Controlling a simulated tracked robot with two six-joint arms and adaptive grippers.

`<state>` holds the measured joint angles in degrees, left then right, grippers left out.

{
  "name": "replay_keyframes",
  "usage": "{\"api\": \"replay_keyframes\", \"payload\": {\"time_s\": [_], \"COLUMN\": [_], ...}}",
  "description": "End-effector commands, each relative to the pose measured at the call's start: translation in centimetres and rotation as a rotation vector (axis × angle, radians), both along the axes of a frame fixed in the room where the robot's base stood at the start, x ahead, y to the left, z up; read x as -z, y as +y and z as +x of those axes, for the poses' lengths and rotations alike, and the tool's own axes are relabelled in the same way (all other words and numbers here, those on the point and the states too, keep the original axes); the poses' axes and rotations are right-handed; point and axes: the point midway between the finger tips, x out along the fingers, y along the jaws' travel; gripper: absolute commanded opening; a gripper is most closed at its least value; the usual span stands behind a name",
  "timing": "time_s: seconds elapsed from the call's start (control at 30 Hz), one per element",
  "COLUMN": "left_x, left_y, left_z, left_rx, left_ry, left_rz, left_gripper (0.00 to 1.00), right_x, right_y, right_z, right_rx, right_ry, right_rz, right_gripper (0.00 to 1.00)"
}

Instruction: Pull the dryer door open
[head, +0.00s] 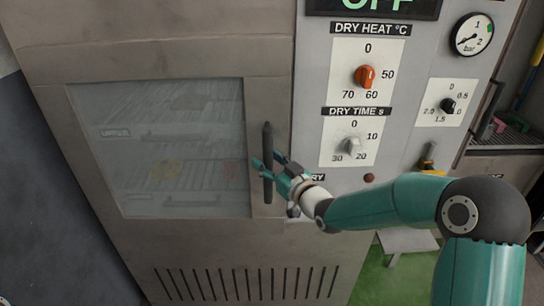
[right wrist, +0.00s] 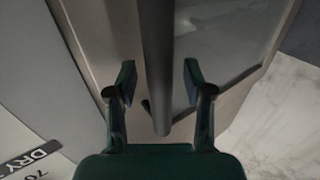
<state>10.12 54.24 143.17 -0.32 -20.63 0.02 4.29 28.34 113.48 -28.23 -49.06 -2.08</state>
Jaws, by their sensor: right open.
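The dryer door (head: 272,88) is a grey metal panel with a glass window (head: 160,140), and it looks closed. Its handle (head: 267,140) is a dark vertical bar near the door's right edge. In the right wrist view the handle (right wrist: 156,60) runs between the two fingers of my open gripper (right wrist: 158,82). A gap shows on each side of the bar, so the fingers are not closed on it. My left gripper is not in view.
Right of the door is a control panel with an orange heat knob (head: 364,76), a grey time knob (head: 351,146) and a pressure gauge (head: 472,34). A display above reads OFF. Vent slots (head: 245,284) lie below the door. My right arm crosses in front of the panel.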

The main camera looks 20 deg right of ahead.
Motion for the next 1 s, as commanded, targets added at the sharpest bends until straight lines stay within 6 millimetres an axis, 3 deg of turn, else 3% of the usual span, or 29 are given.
{"api": "replay_keyframes", "payload": {"time_s": [0.33, 0.67, 0.87, 0.9, 1.0], "left_x": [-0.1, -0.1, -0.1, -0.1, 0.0], "left_y": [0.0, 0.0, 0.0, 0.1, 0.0], "left_z": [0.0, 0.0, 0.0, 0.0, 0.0], "left_rx": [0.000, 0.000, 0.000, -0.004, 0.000], "left_ry": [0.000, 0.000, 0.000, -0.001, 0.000], "left_rz": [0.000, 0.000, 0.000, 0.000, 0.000], "left_gripper": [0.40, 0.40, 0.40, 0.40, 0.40], "right_x": [0.1, 0.1, 0.0, 0.0, 0.1], "right_y": [0.1, 0.1, 0.1, -1.4, -0.3], "right_z": [0.4, 0.4, 0.4, 0.4, 0.3], "right_rx": [0.000, 0.000, 0.000, 0.007, 0.001], "right_ry": [0.001, 0.001, 0.001, 0.001, 0.001], "right_rz": [0.000, 0.000, 0.000, -0.001, 0.001], "right_gripper": [0.52, 0.00, 0.00, 0.00, 0.00]}}
